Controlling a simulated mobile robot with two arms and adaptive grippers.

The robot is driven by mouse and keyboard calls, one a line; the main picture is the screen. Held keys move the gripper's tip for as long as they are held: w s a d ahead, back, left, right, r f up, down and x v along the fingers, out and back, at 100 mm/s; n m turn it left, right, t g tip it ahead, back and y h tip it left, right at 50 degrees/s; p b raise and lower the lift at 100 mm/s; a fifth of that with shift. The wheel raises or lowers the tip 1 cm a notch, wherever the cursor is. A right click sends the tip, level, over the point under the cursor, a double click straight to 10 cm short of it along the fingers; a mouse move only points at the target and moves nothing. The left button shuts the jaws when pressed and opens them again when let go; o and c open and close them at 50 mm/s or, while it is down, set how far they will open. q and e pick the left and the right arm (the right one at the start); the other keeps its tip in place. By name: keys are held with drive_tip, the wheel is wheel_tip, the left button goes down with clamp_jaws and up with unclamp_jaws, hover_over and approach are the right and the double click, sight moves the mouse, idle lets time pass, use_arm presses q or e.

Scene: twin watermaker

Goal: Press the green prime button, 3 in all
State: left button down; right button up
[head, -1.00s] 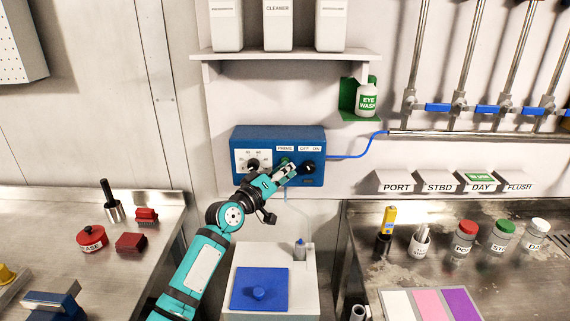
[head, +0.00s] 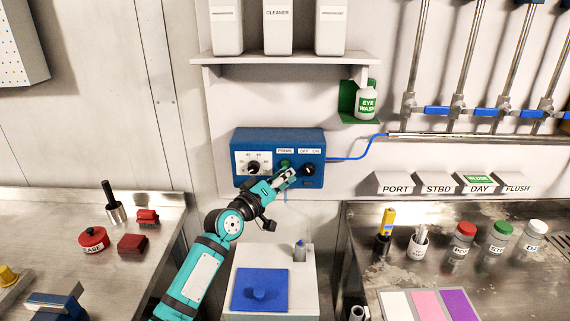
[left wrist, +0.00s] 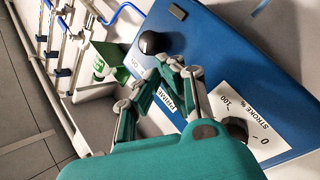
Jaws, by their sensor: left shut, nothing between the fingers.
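The blue pump box (head: 278,136) is fixed to the wall in the middle of the head view. Its green prime button (head: 285,162) shows below the PRIME label, just above my left gripper (head: 289,174). My left gripper is shut and empty, its tips in front of the panel between the stroke dial and the black knob. In the left wrist view the closed fingers (left wrist: 170,65) lie over the panel beside the PRIME label (left wrist: 172,97); the button is hidden there. Contact with the button cannot be told. My right gripper is not in view.
The black OFF/ON knob (head: 309,169) sits right of the button, and the stroke dial (head: 253,168) left of it. A blue hose (head: 355,157) leaves the box's right side. Below stands a white cabinet (head: 270,252) with a blue lid (head: 258,280). Steel counters flank it.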

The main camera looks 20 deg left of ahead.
use_arm(q)
drive_tip(key=s+p, duration=0.1)
drive_tip(key=s, duration=0.1)
drive_tip(key=s+d+p, duration=0.1)
drive_tip(key=s+p, duration=0.1)
drive_tip(key=shift+s+d+p, duration=0.2)
drive_tip(key=shift+s+p, duration=0.1)
drive_tip(key=shift+s, duration=0.1)
idle(1.8)
drive_tip(key=s+m+t+b, duration=0.1)
drive_tip(key=m, duration=0.3)
drive_tip(key=s+r+m+t+h+b, duration=0.1)
drive_tip(key=m+b, duration=0.1)
drive_tip(key=m, duration=0.2)
drive_tip(key=s+m+t+h+b, duration=0.1)
drive_tip(key=s+m+t, duration=0.1)
drive_tip(key=m, duration=0.2)
drive_tip(key=shift+d+r+m+b, duration=0.1)
drive_tip(key=shift+r+m+b, duration=0.05)
drive_tip(key=shift+m+b, duration=0.25)
